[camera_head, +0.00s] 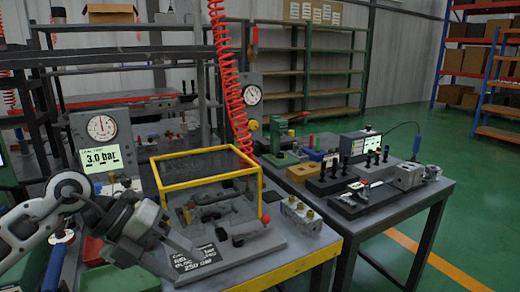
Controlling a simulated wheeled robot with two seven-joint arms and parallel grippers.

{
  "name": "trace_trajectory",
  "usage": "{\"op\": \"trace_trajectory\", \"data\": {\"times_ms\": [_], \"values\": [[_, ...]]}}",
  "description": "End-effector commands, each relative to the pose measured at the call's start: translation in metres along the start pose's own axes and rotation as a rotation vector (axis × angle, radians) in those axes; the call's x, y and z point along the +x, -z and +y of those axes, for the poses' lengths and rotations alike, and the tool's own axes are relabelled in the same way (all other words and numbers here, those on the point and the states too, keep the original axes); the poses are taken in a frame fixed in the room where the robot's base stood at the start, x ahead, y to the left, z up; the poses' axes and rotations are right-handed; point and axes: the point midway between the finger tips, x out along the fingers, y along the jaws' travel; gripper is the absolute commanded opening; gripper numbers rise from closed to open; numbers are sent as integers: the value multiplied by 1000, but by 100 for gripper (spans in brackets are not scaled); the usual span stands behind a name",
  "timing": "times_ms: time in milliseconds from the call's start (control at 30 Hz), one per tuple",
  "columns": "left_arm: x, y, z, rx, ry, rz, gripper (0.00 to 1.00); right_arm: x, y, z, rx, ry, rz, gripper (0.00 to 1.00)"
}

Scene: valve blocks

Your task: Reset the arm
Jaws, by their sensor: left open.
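My left arm comes in from the lower left, and its gripper (183,258) is over the left part of the near workbench. The gripper is open, with its fingers pointing down and right beside a black label plate (197,258) with white writing. I see nothing between the fingers. A yellow-framed clear box (207,181) stands just beyond the gripper, with dark parts inside. Small metal valve blocks (300,213) sit on the bench to the right of the box. My right gripper is not in view.
A pressure gauge (102,128) with a green "3.0 bar" display stands behind the arm. A red coiled hose (228,85) hangs behind the box. A second table (385,205) at right carries fixtures and metal blocks. Green floor (480,210) is open at right.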

Motion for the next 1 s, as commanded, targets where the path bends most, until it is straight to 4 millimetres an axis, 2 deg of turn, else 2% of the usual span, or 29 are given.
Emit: {"op": "trace_trajectory", "data": {"times_ms": [33, 100, 200, 300, 367, 467, 500, 600, 700, 800, 900, 1000], "values": [[30, 22, -23, -14, 194, 68, 52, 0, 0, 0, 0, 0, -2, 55], [49, 42, -57, -69, 473, 107, 52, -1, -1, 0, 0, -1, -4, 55], [53, 53, -90, -238, 839, 93, 52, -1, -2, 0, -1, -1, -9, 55], [48, 45, -93, -506, 1137, 6, 52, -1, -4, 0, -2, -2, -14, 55], [46, 35, -78, -709, 1269, -75, 52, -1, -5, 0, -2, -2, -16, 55], [57, 26, -28, -1100, 1393, -237, 52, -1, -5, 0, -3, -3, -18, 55], [66, 28, -1, -1269, 1405, -306, 52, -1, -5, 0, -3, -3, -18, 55], [96, 49, 65, -1662, 1349, -455, 52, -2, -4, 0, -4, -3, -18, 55], [124, 85, 112, -1961, 1232, -542, 52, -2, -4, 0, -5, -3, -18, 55], [146, 120, 142, -2170, 1112, -586, 52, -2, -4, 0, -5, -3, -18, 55], [158, 145, 157, -2295, 1023, -603, 52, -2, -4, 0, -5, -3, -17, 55], [164, 158, 163, -2353, 979, -606, 52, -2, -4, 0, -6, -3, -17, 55]]}}
